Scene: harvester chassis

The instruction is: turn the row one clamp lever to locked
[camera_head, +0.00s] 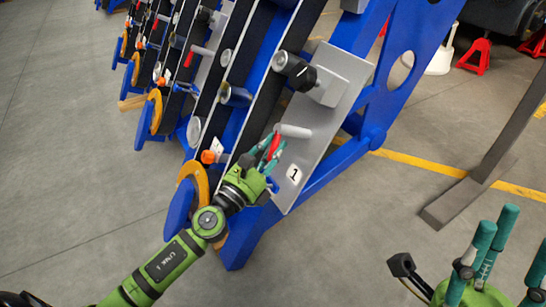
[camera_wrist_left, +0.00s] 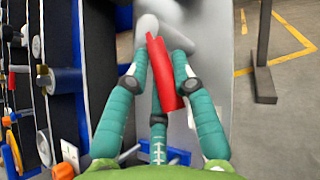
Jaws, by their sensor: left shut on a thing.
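The row one clamp lever (camera_head: 275,146) is red and sits on a light grey plate (camera_head: 318,138) marked with a "1" label (camera_head: 294,173). A pale grey cylinder (camera_head: 293,131) is at its upper end. My left gripper (camera_head: 266,153) is shut on the red lever, with teal fingers around it. In the left wrist view the lever (camera_wrist_left: 161,72) runs slightly tilted between the fingers of the left gripper (camera_wrist_left: 159,65), its lower end free between them. My right gripper (camera_head: 497,238) is at the lower right, its teal fingers spread and empty.
The blue harvester frame (camera_head: 375,136) with black row bars rises behind the plate. A black-ended knob (camera_head: 302,77) sticks out above the lever. More rows with red levers (camera_head: 200,50) stand to the left. A grey post (camera_head: 490,160) stands right; floor between is clear.

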